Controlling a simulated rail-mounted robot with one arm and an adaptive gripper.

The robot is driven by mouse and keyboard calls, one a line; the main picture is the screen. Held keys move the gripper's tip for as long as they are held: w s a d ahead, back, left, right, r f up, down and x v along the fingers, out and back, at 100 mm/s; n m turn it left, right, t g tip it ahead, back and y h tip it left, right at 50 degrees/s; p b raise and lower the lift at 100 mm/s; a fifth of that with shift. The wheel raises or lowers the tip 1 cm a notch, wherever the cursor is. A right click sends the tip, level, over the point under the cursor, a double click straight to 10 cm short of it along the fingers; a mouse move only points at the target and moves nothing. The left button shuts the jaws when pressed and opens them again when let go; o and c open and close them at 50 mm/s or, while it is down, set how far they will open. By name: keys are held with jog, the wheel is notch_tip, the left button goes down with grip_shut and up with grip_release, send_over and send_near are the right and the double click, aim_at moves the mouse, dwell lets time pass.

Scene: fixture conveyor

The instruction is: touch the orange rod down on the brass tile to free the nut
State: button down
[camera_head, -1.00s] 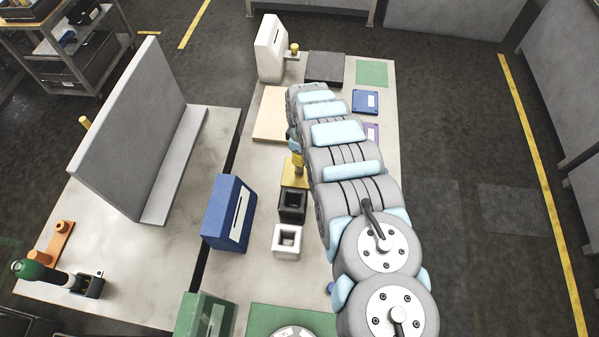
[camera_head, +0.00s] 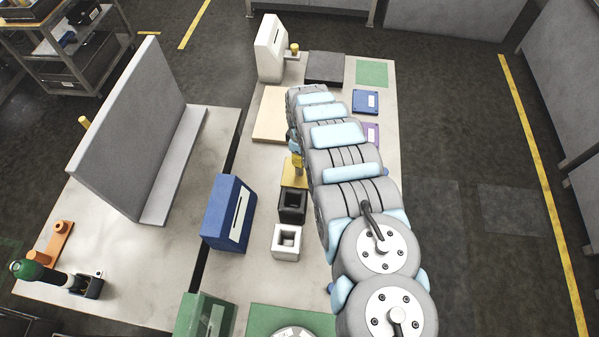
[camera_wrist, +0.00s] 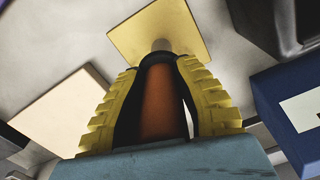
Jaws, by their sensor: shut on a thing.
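The orange rod (camera_wrist: 160,103) stands between the yellow fingers of my gripper (camera_wrist: 161,100) in the wrist view, and the fingers are shut on it. I cannot tell whether the pale piece is the nut. In the head view the brass tile (camera_head: 289,178) lies on the light table, and my gripper (camera_head: 298,166) is over it, partly hidden by my arm.
A black square socket block (camera_head: 292,206) and a white one (camera_head: 286,242) stand just in front of the tile. A blue box (camera_head: 228,213) stands to the left, and a tan board (camera_head: 269,117) lies behind. A tall grey panel (camera_head: 130,125) stands on the left table.

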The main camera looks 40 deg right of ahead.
jog(key=shift+r+p, duration=2.3)
jog(key=shift+r, duration=1.2)
